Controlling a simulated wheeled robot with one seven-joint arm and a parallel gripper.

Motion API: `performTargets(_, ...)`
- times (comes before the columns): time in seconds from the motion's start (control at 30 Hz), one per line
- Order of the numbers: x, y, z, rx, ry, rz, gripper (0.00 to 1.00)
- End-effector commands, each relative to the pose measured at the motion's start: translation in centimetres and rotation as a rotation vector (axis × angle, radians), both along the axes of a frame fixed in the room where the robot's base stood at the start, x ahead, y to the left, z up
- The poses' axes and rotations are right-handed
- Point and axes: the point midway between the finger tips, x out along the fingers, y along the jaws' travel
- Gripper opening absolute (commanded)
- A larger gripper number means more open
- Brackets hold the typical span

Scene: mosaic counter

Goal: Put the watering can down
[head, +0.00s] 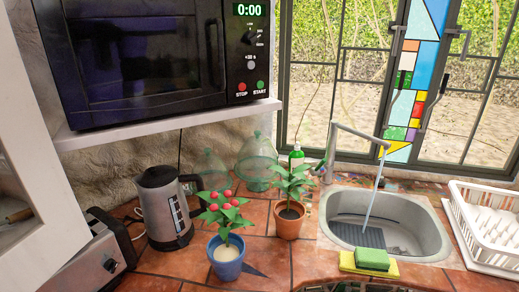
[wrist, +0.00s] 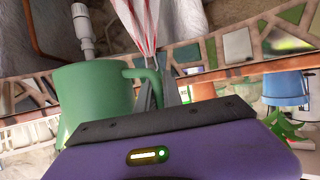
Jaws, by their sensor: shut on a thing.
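In the wrist view a green watering can (wrist: 95,95), a round body with a curved handle, fills the left side. My gripper (wrist: 158,92) is shut on its handle (wrist: 145,74), just above the purple wrist housing in the picture. The fingertips are partly hidden by the dark bar of the gripper. What lies directly beneath the can cannot be told. Neither the can nor my gripper shows in the head view.
The tiled counter (head: 262,262) holds a kettle (head: 165,208), a blue-potted plant (head: 227,258), an orange-potted plant (head: 290,218), a sink (head: 420,235), sponges (head: 370,260) and a dish rack (head: 485,240). A microwave (head: 150,60) sits above. A striped cloth (wrist: 133,25) is near the can in the wrist view.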

Motion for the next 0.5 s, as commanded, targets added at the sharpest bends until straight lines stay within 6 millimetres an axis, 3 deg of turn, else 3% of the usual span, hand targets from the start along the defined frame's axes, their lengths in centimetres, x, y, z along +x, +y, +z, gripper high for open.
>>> performTargets(0.03,-0.9,1.2,-1.4,0.0,0.002,0.009,0.0)
performTargets(0.2,-2.7,3.6,-3.8,-0.003,-0.003,0.031,0.0)
performTargets(0.5,-3.4,4.0,-4.5,-0.004,-0.006,0.029,0.0)
